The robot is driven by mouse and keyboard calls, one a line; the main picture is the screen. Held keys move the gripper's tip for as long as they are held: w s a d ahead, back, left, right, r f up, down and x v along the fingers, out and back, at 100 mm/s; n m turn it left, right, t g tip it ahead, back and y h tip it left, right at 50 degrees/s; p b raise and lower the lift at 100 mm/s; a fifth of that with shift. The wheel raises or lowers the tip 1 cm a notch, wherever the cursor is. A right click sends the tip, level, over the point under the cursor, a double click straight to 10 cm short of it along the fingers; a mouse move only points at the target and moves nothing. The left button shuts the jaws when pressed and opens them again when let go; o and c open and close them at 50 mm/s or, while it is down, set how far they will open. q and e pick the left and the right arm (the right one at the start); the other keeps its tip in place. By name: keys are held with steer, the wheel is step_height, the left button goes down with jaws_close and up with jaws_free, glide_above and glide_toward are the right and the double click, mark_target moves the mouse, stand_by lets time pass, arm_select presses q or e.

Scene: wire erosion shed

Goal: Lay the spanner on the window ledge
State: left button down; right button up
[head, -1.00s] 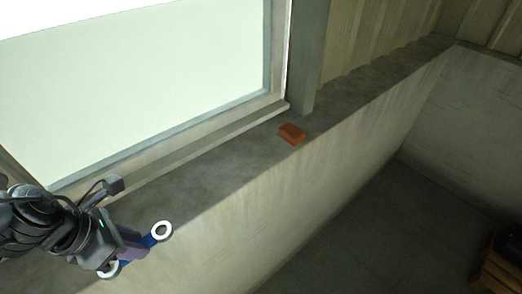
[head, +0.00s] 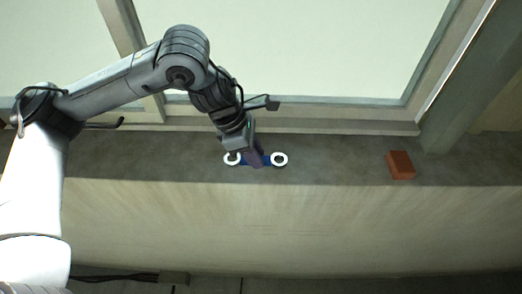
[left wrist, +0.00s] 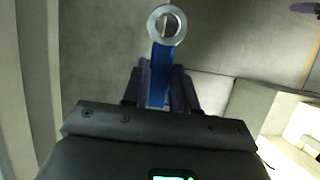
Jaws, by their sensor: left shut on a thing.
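The spanner (head: 279,159) has a blue shaft and a pale ring at each end. My left gripper (head: 255,157) is shut on the middle of its shaft. In the head view the spanner lies across the picture, over the grey window ledge (head: 330,165); I cannot tell whether it touches the ledge. In the left wrist view one ring of the spanner (left wrist: 167,25) and part of the blue shaft show beyond the purple fingers of my left gripper (left wrist: 160,88). The other ring is hidden there. My right gripper is not in view.
An orange-red block (head: 401,165) sits on the ledge to the right of the spanner. The window frame (head: 330,128) runs along the back of the ledge, and a post (head: 462,105) stands at the right. The ledge between spanner and block is clear.

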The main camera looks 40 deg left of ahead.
arm_select(q)
steer(key=w+a+f, duration=0.2)
steer(key=w+a+f+p, duration=0.1)
steer(key=w+a+f, duration=0.1)
steer(key=w+a, duration=0.1)
steer(key=shift+w+a+f, duration=0.1)
steer(key=shift+w+a, duration=0.05)
steer(key=shift+w, duration=0.05)
steer(key=shift+w+a+f, duration=0.3)
steer(key=shift+f, duration=0.05)
steer(key=shift+f+p, duration=0.75)
steer(key=shift+f, duration=1.3)
steer(key=shift+f, duration=0.2)
steer(key=c, duration=0.9)
jaws_free()
